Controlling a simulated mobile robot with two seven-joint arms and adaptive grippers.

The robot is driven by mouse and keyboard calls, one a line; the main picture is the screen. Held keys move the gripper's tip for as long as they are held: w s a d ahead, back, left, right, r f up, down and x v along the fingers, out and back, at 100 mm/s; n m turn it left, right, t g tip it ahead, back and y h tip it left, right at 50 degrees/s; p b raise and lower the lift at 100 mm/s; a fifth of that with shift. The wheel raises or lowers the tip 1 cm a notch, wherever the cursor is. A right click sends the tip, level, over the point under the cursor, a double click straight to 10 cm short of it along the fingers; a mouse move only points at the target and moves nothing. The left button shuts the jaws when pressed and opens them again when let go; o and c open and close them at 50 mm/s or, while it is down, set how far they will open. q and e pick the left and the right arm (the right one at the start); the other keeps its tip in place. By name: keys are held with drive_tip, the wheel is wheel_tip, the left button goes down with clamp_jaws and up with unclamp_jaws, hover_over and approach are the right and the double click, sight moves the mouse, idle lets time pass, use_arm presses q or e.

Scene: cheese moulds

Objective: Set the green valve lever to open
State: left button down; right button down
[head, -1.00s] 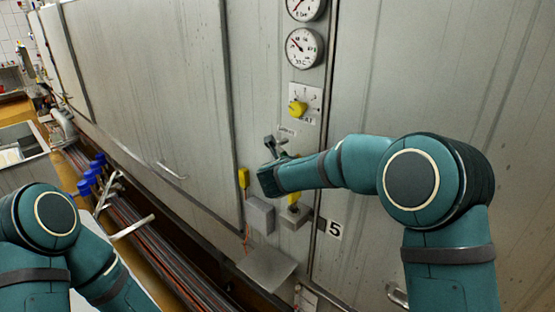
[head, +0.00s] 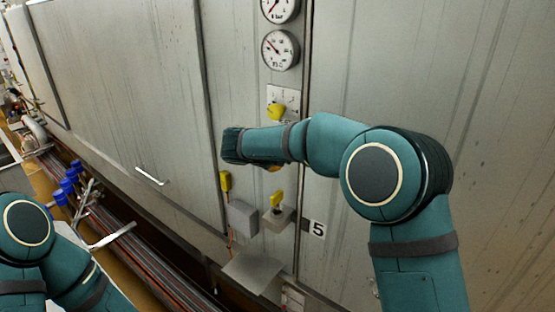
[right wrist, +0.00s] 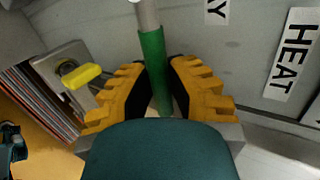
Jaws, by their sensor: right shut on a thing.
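The green valve lever (right wrist: 153,72) shows in the right wrist view as a green sleeve with a pale metal end at the top. My right gripper (right wrist: 158,92) has its ridged orange fingers on both sides of the green sleeve and is shut on it. In the head view my right arm reaches across to the grey wall, and its wrist hides the lever and most of the gripper. My left arm shows at the lower left of the head view, but its gripper is out of view.
Two gauges (head: 279,50) and a yellow selector knob (head: 276,111) are above my right wrist. Below are a grey box (head: 242,216) and another yellow knob (head: 276,199). Blue-handled valves (head: 70,180) and pipes run at the left. The right wall panel is bare.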

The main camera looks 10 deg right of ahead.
drive_tip(key=shift+r, duration=0.2)
idle(0.3)
drive_tip(key=c, duration=0.9)
unclamp_jaws()
drive_tip(key=v, duration=1.2)
drive_tip(key=shift+f, duration=0.1)
drive_tip(key=shift+s+a, duration=0.1)
